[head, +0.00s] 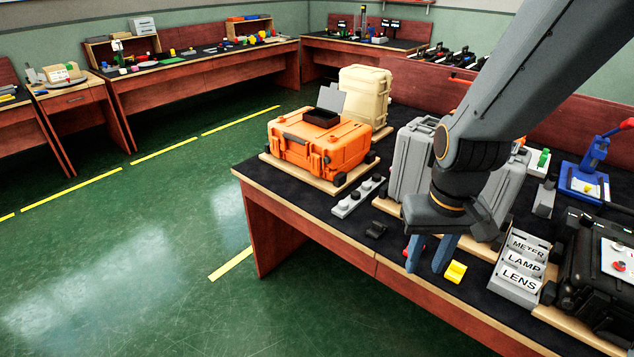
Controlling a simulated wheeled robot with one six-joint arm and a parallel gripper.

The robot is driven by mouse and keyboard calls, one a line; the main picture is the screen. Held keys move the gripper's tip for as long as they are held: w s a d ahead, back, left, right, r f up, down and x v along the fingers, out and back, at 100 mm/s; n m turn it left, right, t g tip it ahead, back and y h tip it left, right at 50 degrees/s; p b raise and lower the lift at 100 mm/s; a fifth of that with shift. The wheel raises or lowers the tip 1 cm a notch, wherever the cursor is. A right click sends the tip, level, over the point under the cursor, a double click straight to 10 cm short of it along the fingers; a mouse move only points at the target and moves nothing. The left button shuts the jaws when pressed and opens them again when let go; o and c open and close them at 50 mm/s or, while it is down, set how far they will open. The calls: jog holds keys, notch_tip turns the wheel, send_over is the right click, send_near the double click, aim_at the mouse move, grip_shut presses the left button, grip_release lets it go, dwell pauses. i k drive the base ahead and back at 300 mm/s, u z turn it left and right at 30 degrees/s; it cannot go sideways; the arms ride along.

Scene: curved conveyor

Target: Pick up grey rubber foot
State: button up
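My gripper (428,268) points down over the front part of the dark-topped workbench. Its two blue-grey fingers are spread apart with no object visible between them. A small dark grey piece (376,230) lies on the bench top left of the fingers, apart from them. I cannot tell which of these is the grey rubber foot. My wrist and forearm hide part of the bench behind the gripper.
A yellow block (455,272) sits just right of the fingers; a red piece (407,252) is partly hidden by them. An orange case (318,145) stands left, a grey case (410,160) behind, a labelled tray (519,298) and black case (590,275) right.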

aim_at(366, 185)
jog(key=u, duration=0.45)
jog(key=i, duration=1.05)
jog(key=z, duration=0.05)
